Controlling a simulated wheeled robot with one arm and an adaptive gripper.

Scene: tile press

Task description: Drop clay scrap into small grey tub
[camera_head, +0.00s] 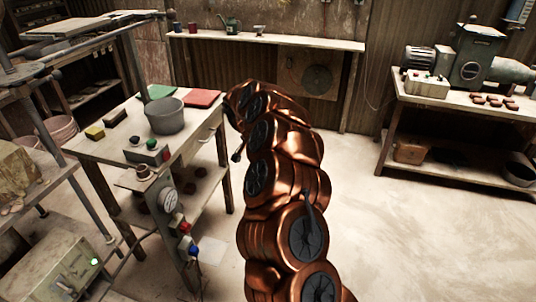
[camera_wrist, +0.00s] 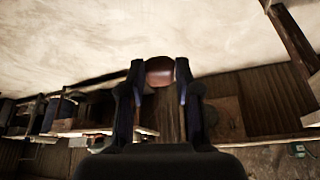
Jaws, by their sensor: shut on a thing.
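The grey tub (camera_head: 166,118) stands upright on the wooden workbench (camera_head: 100,152) at the left in the head view. My gripper (camera_wrist: 160,84) is shut on a reddish-brown clay scrap (camera_wrist: 160,71), held between the fingertips in the wrist view. In the head view my copper arm reaches up the middle of the picture, to the right of the workbench. The gripper and the scrap are mostly hidden behind the arm there, so their exact distance from the tub cannot be told. The tub is not clearly seen in the wrist view.
A yellow sponge (camera_head: 95,132), a dark block (camera_head: 115,117) and a red sheet (camera_head: 201,98) lie around the tub. A button box (camera_head: 149,152) sits at the bench's front. A machine bench (camera_head: 445,96) stands at the right. The floor between is clear.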

